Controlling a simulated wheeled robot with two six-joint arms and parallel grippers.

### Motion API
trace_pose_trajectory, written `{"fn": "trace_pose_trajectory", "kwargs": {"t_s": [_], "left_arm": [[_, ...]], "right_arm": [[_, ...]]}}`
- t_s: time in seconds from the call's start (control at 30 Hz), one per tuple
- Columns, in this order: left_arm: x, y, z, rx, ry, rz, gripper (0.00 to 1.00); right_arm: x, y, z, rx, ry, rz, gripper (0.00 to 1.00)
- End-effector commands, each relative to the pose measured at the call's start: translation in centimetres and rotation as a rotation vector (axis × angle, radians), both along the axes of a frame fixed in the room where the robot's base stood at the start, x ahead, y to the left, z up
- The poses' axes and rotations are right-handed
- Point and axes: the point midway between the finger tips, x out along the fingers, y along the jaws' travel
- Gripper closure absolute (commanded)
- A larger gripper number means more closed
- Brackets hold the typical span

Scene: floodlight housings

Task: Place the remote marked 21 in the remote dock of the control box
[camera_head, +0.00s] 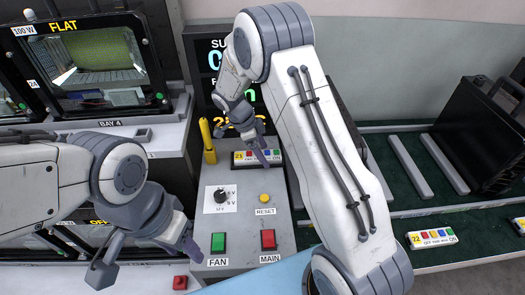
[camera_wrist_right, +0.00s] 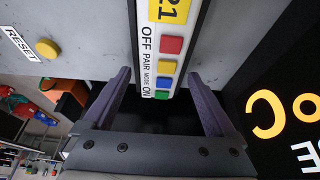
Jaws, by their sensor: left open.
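The remote marked 21 (camera_head: 246,156) is white with a yellow label and coloured buttons. It lies at the back of the grey control box (camera_head: 242,240), apparently in the remote dock; the dock's edges are partly hidden. My right gripper (camera_head: 240,143) is over it, and one finger covers part of it in the head view. In the right wrist view the remote (camera_wrist_right: 165,40) extends between my right gripper's (camera_wrist_right: 162,85) spread purple fingers, with gaps on both sides. My left gripper (camera_head: 146,258) is open and empty, left of the control box's front.
A yellow post (camera_head: 208,142) stands left of the dock. The box carries a knob, a RESET button (camera_head: 264,198), and FAN (camera_head: 218,243) and MAIN switches. A remote marked 22 (camera_head: 432,238) lies on the green surface at right. A floodlight (camera_head: 100,60) sits in the left bay.

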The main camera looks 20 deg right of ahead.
Motion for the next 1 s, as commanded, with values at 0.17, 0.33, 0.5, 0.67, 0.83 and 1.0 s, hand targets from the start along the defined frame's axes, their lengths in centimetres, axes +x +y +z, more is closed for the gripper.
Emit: {"fn": "trace_pose_trajectory", "kwargs": {"t_s": [0.17, 0.33, 0.5, 0.67, 0.83, 1.0], "left_arm": [[0.0, 0.0, 0.4, 0.0, 0.0, 0.0, 0.5], [0.0, 0.0, 2.0, 0.0, 0.0, 0.0, 0.5], [0.0, 0.0, 4.2, 0.0, 0.0, 0.0, 0.5], [0.0, 0.0, 5.9, 0.0, 0.0, 0.0, 0.5], [0.0, 0.0, 6.8, 0.0, 0.0, 0.0, 0.5], [0.0, 0.0, 7.0, 0.0, 0.0, 0.0, 0.5]], "right_arm": [[0.0, 0.0, 0.4, 0.0, 0.0, 0.0, 0.08], [0.3, 0.8, 2.8, 0.001, -0.003, 0.001, 0.08], [0.7, 2.3, 6.6, 0.0, -0.003, 0.002, 0.08], [1.0, 3.4, 9.4, 0.0, -0.001, 0.002, 0.08], [1.2, 4.2, 11.1, -0.001, 0.0, 0.0, 0.08], [0.7, 5.2, 12.2, 0.017, 0.016, 0.062, 0.08]]}}
